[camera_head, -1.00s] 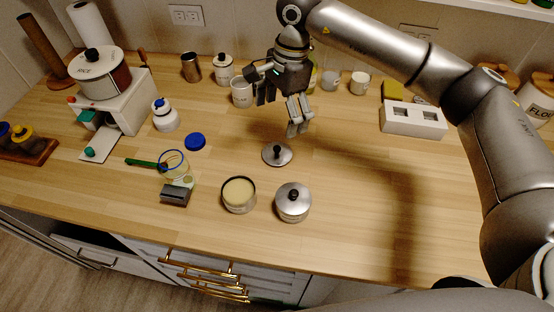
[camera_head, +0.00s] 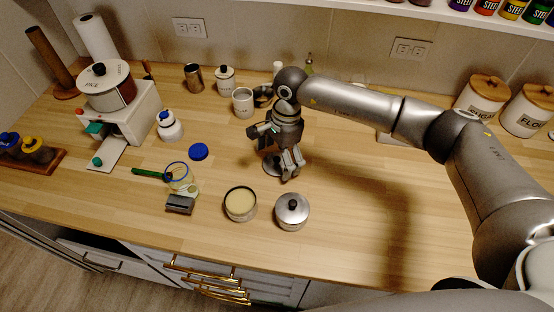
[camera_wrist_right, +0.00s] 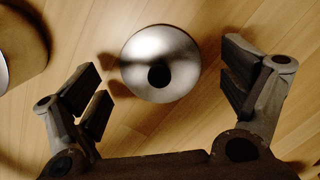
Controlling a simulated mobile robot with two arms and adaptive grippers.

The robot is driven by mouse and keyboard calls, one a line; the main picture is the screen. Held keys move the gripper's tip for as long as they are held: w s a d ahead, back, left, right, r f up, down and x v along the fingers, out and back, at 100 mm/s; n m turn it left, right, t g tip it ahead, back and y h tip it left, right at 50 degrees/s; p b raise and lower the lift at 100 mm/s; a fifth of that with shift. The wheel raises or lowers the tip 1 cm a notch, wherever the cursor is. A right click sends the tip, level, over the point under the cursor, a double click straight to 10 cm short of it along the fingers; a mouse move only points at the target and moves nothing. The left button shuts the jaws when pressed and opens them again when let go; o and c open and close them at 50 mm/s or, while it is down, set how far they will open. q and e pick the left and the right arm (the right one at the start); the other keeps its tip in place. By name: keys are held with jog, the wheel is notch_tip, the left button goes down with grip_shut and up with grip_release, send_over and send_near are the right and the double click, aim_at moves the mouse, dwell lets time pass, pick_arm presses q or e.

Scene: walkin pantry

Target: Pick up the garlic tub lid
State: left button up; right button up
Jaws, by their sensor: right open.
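The garlic tub lid, a round silver disc with a black knob, lies on the wooden counter. In the head view only its left edge (camera_head: 269,169) shows, the rest hidden by my right gripper (camera_head: 290,173). In the right wrist view the lid (camera_wrist_right: 145,60) lies at upper middle, between and slightly beyond the open fingers of my right gripper (camera_wrist_right: 166,80). Those fingers are apart, with nothing between them. An open tub with pale contents (camera_head: 240,204) stands in front and to the left. My left gripper is not in view.
A silver lidded pot (camera_head: 292,211) stands close in front of the gripper. A blue lid (camera_head: 199,151), a glass jar (camera_head: 180,177) and a dark grey block (camera_head: 180,204) lie left. A white mug (camera_head: 243,102) stands behind.

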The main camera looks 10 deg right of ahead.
jog(key=c, duration=1)
jog(key=shift+r, duration=0.1)
